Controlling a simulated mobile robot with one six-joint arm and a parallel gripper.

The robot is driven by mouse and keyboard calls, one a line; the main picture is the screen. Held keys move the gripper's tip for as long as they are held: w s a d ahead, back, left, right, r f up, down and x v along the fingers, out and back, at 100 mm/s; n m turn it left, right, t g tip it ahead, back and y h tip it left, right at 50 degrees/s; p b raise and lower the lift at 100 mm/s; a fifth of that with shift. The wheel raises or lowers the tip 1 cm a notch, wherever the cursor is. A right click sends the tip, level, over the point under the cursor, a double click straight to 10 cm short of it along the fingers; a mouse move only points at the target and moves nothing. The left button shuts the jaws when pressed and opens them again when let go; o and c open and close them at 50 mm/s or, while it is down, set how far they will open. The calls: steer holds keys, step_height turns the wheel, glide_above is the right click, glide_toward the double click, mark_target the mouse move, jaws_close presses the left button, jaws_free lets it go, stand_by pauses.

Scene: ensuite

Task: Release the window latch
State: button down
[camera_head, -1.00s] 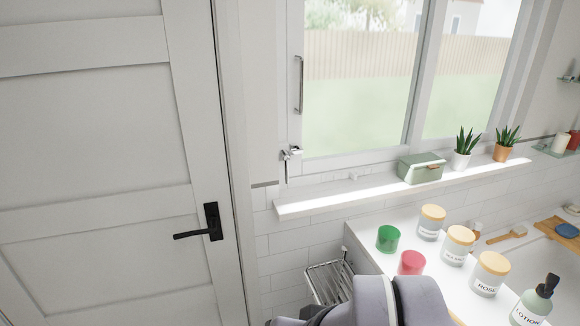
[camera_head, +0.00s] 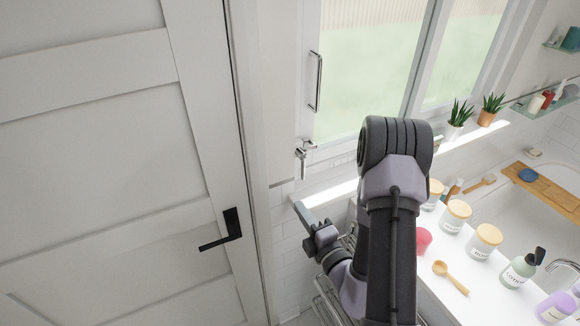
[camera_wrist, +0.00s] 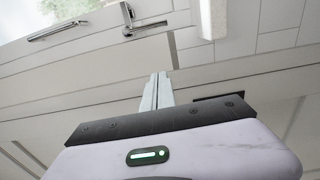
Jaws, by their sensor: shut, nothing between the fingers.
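The window latch (camera_head: 304,150) is a small silver fitting on the white window frame, below and left of the vertical pull bar (camera_head: 316,82). Its lever points down. In the wrist view, turned sideways, the latch (camera_wrist: 140,26) is at the top centre, its lever lying across the picture beside the pull bar (camera_wrist: 57,31). My gripper (camera_head: 301,210) is below the latch, near the left end of the sill, apart from the latch. In the wrist view my gripper (camera_wrist: 158,82) has its pale fingers together and empty, pointing up toward the latch.
My arm hides part of the sill and counter. Potted plants (camera_head: 487,117) are on the sill. The closed door with black handle (camera_head: 226,230) is at left.

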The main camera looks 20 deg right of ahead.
steer(key=shift+s+d+f+m+h, duration=0.25)
steer(key=shift+d+f+m+h, duration=0.15)
steer(key=shift+d+h, duration=0.15)
steer(key=shift+w, duration=0.1)
steer(key=w+b, duration=0.6)
steer(key=w, duration=0.3)
steer(key=shift+w+r+b, duration=0.1)
steer(key=shift+w+b, duration=0.25)
steer(key=shift+w, duration=0.05)
steer(key=shift+w+d+b, duration=0.15)
steer(key=shift+w+d, duration=0.15)
steer(key=shift+d, duration=0.7)
steer(key=shift+w+d+b, duration=0.15)
steer(key=shift+w+d, duration=0.1)
steer(key=shift+d, duration=0.7)
steer(key=shift+d, duration=0.1)
